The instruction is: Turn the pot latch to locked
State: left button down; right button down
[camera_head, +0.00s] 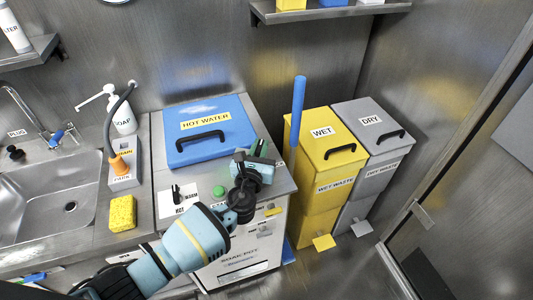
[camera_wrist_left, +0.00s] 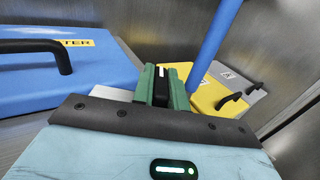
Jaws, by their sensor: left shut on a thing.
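The pot is a steel cabinet (camera_head: 240,252) with a blue lid (camera_head: 210,115) marked HOT WATER and a black handle; the lid lies flat and closed. My left gripper (camera_head: 262,155) is at the lid's right front corner. Its green fingers are shut on a small black piece (camera_wrist_left: 161,88) with a white mark at its top, which appears to be the pot latch. The fingers and wrist hide most of the latch, so I cannot tell its setting. In the left wrist view, the gripper (camera_wrist_left: 163,86) stands right of the blue lid (camera_wrist_left: 60,65). My right gripper is not in view.
A blue upright pole (camera_head: 298,105) stands just right of the gripper. Behind it are a yellow WET bin (camera_head: 322,150) and a grey DRY bin (camera_head: 372,130). A green button (camera_head: 219,191), a yellow sponge (camera_head: 122,212) and a sink (camera_head: 50,195) are to the left.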

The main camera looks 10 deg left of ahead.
pick_arm(q)
jog(key=shift+a+m+h, duration=0.15)
jog(key=shift+m+h, duration=0.35)
jog(key=shift+h, duration=0.3)
jog(key=m+g+h+b, duration=0.1)
jog(key=h, duration=0.1)
jog(key=shift+f+m+h, duration=0.15)
jog(key=shift+m+h, duration=0.25)
jog(key=shift+m+g+h+b, duration=0.8)
jog(key=shift+m+h+b, duration=0.25)
jog(key=shift+h, duration=0.45)
jog(key=shift+r+m+g+h, duration=0.2)
jog(key=shift+m+g+h, duration=0.1)
jog(key=shift+m+h, duration=0.25)
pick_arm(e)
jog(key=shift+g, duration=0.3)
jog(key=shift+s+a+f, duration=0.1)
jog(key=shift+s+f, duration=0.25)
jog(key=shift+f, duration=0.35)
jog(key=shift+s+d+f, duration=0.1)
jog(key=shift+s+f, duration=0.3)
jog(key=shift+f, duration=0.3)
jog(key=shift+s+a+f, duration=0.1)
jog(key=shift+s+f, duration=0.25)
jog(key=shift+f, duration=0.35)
pick_arm(q)
jog(key=c, duration=1.4)
grip_release()
